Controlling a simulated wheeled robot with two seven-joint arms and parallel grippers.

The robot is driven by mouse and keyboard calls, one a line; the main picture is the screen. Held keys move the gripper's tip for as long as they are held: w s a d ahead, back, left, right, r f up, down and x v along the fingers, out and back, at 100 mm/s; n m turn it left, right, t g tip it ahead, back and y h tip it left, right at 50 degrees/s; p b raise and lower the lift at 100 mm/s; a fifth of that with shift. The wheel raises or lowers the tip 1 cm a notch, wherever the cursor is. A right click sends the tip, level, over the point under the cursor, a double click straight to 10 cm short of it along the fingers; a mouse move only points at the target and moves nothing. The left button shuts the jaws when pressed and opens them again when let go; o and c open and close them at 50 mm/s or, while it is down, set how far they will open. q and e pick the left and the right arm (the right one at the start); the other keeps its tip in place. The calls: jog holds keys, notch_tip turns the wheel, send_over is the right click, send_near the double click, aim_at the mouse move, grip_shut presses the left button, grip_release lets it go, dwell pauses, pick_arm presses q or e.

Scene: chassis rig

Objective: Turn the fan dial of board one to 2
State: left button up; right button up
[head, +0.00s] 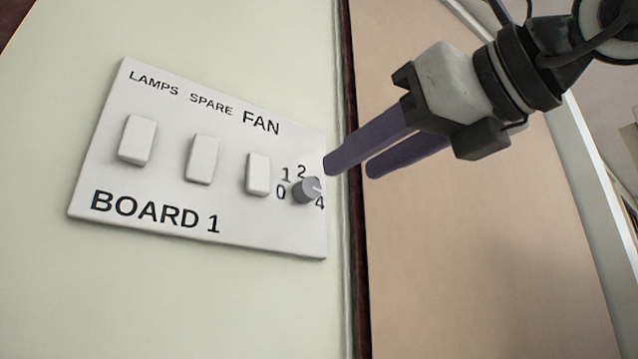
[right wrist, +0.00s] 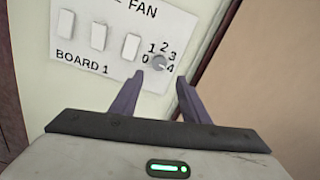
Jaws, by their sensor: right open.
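Board one is a white wall plate (head: 150,218) marked BOARD 1, also in the right wrist view (right wrist: 83,66). Its grey round fan dial (head: 306,189) sits at the right end, with numbers around it. The dial also shows in the right wrist view (right wrist: 159,62); its pale mark appears to point right, near the 4. My right gripper (head: 345,166) is open and empty, its purple fingers reaching in from the upper right. Its tips are close to the dial in the head view, and I see no contact. In the right wrist view the dial lies beyond the gap between the fingertips (right wrist: 160,77).
Three white rocker switches, lamps (head: 137,140), spare (head: 202,159) and fan (head: 258,174), stand left of the dial. A dark vertical frame edge (head: 358,220) and a tan panel (head: 470,250) lie to the right. The wall below the plate is clear.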

aim_at(313, 190)
jog(key=p+x, duration=0.2)
jog(key=x, duration=0.6)
jog(key=shift+w+a, duration=0.15)
jog(key=shift+a, duration=0.05)
jog(key=shift+w+a, duration=0.15)
jog(key=shift+w, duration=0.05)
pick_arm(q)
jog(key=shift+s+a+r, duration=0.25)
jog(key=shift+a+r, duration=0.3)
pick_arm(e)
jog(key=c, duration=1.1)
pick_arm(q)
jog(key=shift+d+r, duration=0.15)
jog(key=shift+d, duration=0.05)
pick_arm(e)
jog(key=shift+o, duration=0.2)
pick_arm(q)
jog(key=shift+w, duration=0.1)
